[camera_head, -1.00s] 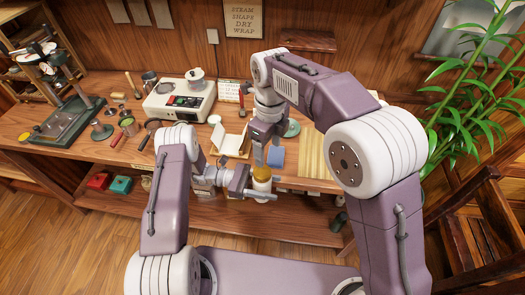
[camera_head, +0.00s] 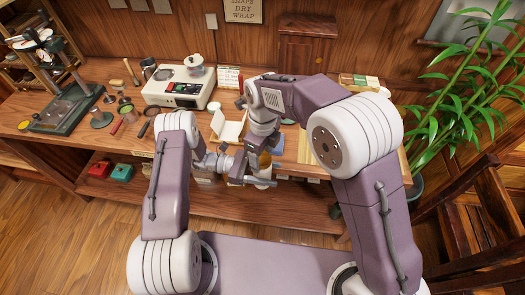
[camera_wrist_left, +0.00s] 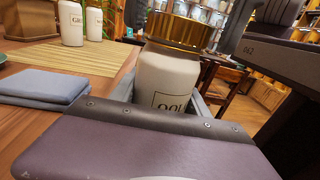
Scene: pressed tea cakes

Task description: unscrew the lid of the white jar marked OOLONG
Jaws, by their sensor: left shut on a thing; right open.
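The white jar (camera_wrist_left: 167,82) stands upright in the left wrist view, part of its label showing "OOL". Its gold lid (camera_wrist_left: 180,30) sits on top. My left gripper (camera_head: 262,182) is shut on the jar's body, in front of the table's edge. In the head view the jar (camera_head: 264,173) and lid (camera_head: 265,160) are partly hidden by my arms. My right gripper (camera_head: 255,158) is open, pointing down close around or beside the lid; contact cannot be told. Its dark body shows beside the lid at the right of the left wrist view.
A folded blue cloth (camera_wrist_left: 45,86) and a bamboo mat (camera_wrist_left: 75,60) lie on the table. Two other white jars (camera_wrist_left: 70,22) stand behind. A white scale-like machine (camera_head: 181,88) and a dark press stand at left. A lower shelf holds a red box (camera_head: 99,169) and a teal box (camera_head: 122,172).

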